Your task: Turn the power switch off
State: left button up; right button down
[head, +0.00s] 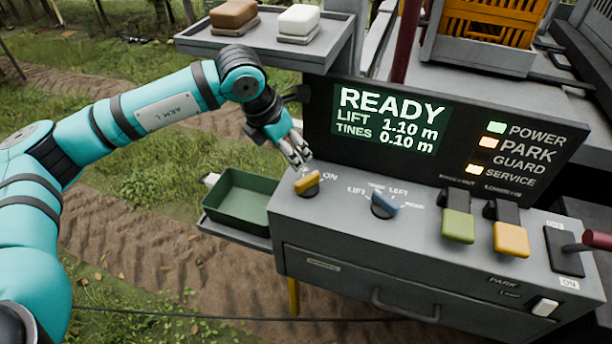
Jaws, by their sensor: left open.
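A yellow rotary knob (308,183) sits on the left of the grey control panel (340,222), with the word ON to its right. Any label on its left side is hidden or absent. My left gripper (298,160) is open just above and behind this knob, its fingers pointing down towards it. I cannot tell if a fingertip touches it. The display (388,118) reads READY, and the POWER lamp (497,127) is lit green. At the far right, a lever with a dark red handle (597,240) stands between OFF and ON labels. My right gripper is out of view.
A blue selector (385,205), a green paddle (458,226) and a yellow paddle (511,239) stand along the panel. A green tray (240,196) sits left of the panel. A shelf (270,52) overhangs behind my gripper.

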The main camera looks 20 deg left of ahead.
aim_at(307, 178)
pick_arm(q)
jog(key=p+x, duration=0.3)
jog(key=x, duration=0.8)
jog(key=shift+w+a+f+p, duration=0.1)
jog(key=shift+a+p, duration=0.05)
jog(key=shift+p, duration=0.2)
jog(key=shift+w+f, duration=0.15)
jog(key=shift+f, duration=0.15)
jog(key=shift+c, duration=0.2)
grip_shut()
